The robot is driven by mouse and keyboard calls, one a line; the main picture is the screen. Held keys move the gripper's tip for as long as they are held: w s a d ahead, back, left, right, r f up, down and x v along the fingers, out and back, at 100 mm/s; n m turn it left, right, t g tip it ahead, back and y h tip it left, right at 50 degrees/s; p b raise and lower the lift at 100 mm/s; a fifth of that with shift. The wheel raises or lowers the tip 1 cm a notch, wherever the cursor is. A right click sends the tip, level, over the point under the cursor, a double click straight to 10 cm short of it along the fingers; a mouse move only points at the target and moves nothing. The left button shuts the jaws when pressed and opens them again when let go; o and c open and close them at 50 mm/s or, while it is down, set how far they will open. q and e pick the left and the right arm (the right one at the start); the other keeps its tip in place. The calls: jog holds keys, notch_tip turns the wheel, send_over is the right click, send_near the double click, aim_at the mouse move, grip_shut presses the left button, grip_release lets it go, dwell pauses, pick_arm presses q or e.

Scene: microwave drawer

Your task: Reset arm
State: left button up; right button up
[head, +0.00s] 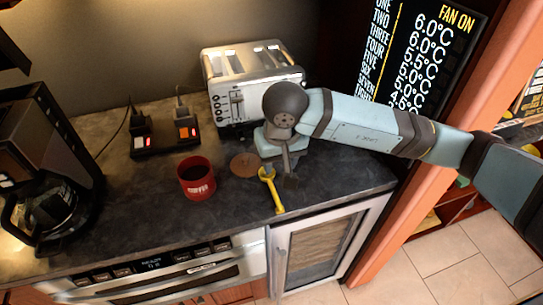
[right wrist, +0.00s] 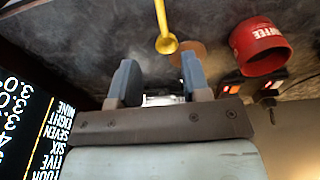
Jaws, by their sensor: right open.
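My right arm reaches in from the right in the head view, over the dark countertop. Its gripper (head: 284,165) is low over the counter in front of the toaster, just behind a yellow utensil (head: 271,190). In the right wrist view my right gripper (right wrist: 160,72) has two fingers spread apart with nothing between them. The yellow utensil (right wrist: 163,30) lies beyond the fingertips there. I cannot tell whether the fingertips touch the counter. My left arm and gripper are not in view.
A silver toaster (head: 250,82) stands behind the gripper. A red coffee mug (head: 196,178), a round brown coaster (head: 244,165), a black power strip (head: 165,139) and a coffee maker (head: 50,165) are to its left. A dark display panel (head: 420,55) and orange-brown post (head: 440,140) are at right.

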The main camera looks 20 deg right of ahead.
jog(key=shift+r, duration=0.1)
jog(key=s+a+m+g+y+p, duration=0.2)
jog(key=s+a+m+g+y, duration=0.4)
jog(key=s+a+y, duration=0.55)
jog(key=w+a+r+m+t+y+p, duration=0.1)
jog(key=a+r+m+t+y, duration=0.3)
jog(key=m+y, duration=0.65)
jog(key=w+d+f+m+t+h+p, duration=0.1)
jog(key=w+d+f+m+t+h, duration=0.15)
jog(key=m+t, duration=0.6)
jog(key=w+d+f+m+t+h, duration=0.1)
jog(key=d+f+m+t+h, duration=0.2)
jog(key=m, duration=1.1)
jog(key=w+d+f+m+t+h+p, duration=0.15)
jog(key=d+m+t+h, duration=0.35)
jog(key=m, duration=0.7)
jog(key=s+d+f+m+g+h, duration=0.2)
jog(key=s+d+f+m+h, duration=0.2)
jog(key=f+m, duration=0.5)
jog(key=s+d+f+m+g+h, duration=0.3)
jog(key=s+d+f+m+h, duration=0.1)
jog(key=s+f+m, duration=0.3)
notch_tip(320, 180, down, 3)
jog(key=shift+s+d+r+m, duration=0.15)
jog(key=shift+s+d+m, duration=0.35)
jog(key=shift+m, duration=0.5)
